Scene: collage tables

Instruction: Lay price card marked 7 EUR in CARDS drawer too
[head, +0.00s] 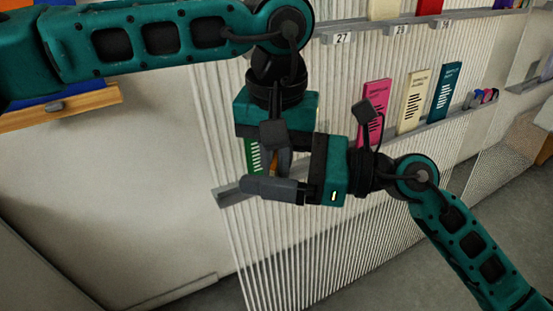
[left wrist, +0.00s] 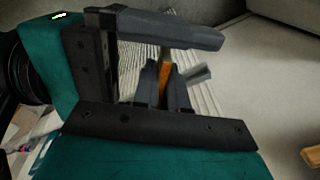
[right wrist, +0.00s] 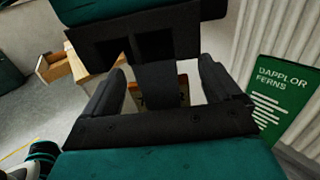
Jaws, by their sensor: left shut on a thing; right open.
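My left gripper (head: 275,163) points down in front of the slatted wall and is shut on a narrow orange card, probably the price card (left wrist: 166,73). Its marking is not legible. A sliver of the card shows between the fingers in the head view (head: 273,158). My right gripper (head: 268,186) comes in sideways from the right, close to the left fingertips. In the right wrist view its fingers are apart, with the card (right wrist: 183,88) partly visible between them, behind dark gripper parts. I cannot tell whether they touch it. No CARDS label is readable.
The slatted wall (head: 225,130) carries ledges with a pink packet (head: 375,100), a cream packet (head: 412,100) and a teal packet (head: 445,92). A green packet (right wrist: 282,95) stands close beside the right gripper. A wooden open box or drawer (right wrist: 52,66) is in the background.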

